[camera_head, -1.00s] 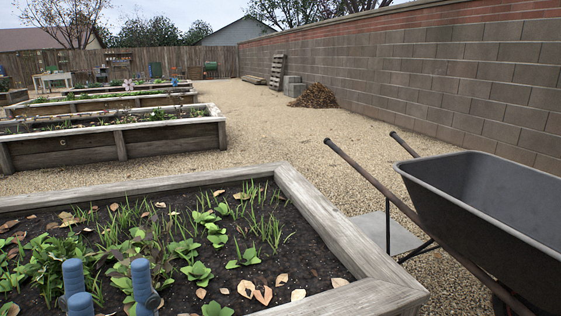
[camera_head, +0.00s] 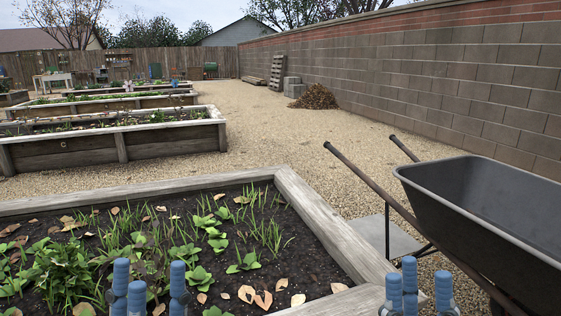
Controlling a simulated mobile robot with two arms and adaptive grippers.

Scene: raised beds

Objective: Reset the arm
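My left gripper (camera_head: 153,286) is low in the head view, in front of the near raised bed. Its blue fingertips point up, with two on the left and one on the right, and a clear gap between them with nothing in it. My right gripper (camera_head: 424,286) is at the bottom edge, by the bed's near right corner.
The near raised bed (camera_head: 320,217) holds green seedlings and dry leaves. A dark wheelbarrow (camera_head: 475,215) stands at right, its handles reaching toward the bed. More raised beds (camera_head: 170,137) lie behind left. Open gravel (camera_head: 280,140) runs to a block wall (camera_head: 440,85) and a pallet (camera_head: 277,72).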

